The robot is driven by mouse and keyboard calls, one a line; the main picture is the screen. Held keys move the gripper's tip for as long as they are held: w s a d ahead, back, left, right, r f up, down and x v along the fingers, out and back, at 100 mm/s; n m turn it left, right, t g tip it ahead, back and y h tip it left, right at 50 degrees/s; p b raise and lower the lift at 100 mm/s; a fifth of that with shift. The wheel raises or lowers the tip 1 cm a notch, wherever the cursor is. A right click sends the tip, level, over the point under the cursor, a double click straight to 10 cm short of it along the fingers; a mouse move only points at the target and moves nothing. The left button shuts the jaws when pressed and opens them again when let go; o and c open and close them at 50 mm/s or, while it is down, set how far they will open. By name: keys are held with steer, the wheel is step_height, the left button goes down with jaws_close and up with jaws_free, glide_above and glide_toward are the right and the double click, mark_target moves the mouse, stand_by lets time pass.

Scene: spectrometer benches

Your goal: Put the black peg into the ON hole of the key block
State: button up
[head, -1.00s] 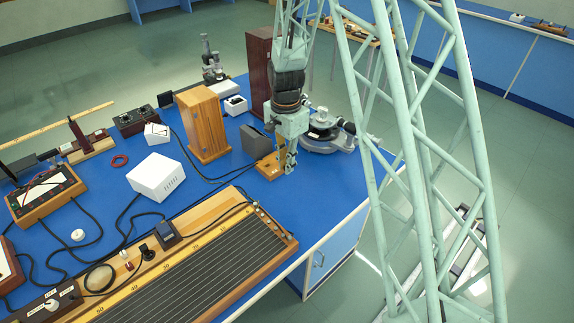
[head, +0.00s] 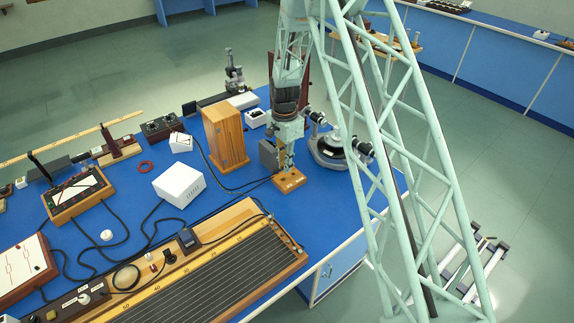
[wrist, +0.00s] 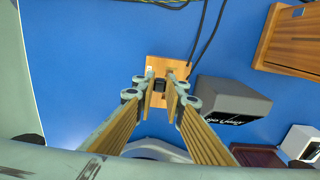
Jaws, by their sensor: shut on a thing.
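The key block (head: 291,184) is a small wooden block on the blue bench; it also shows in the wrist view (wrist: 171,65), below my fingers. My gripper (head: 288,167) points down over the block. In the wrist view my gripper (wrist: 160,84) is shut on the black peg (wrist: 158,86), a small dark piece between the fingertips. The peg's lower end and any hole under it are hidden, so I cannot tell whether it touches the block. The ON marking is too small to read.
A dark grey box (wrist: 231,98) stands close beside the block. A wooden cabinet (head: 225,137) is to the left and a grey round instrument (head: 333,148) to the right. Black cables (wrist: 205,35) lie near the block.

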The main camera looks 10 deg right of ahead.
steer(key=shift+w+a+f+p, duration=0.1)
steer(key=shift+w+a+p, duration=0.2)
steer(key=shift+w, duration=0.2)
steer(key=shift+w+a+f+p, duration=0.1)
steer(key=shift+w+a+p, duration=0.05)
steer(key=shift+w+p, duration=0.25)
steer(key=shift+f, duration=0.25)
steer(key=shift+f+b, duration=0.45)
steer(key=shift+f, duration=1.45)
steer(key=shift+f+b, duration=0.65)
steer(key=shift+f, duration=0.35)
steer(key=shift+f, duration=0.15)
steer(key=o, duration=0.8)
steer(key=shift+r, duration=0.2)
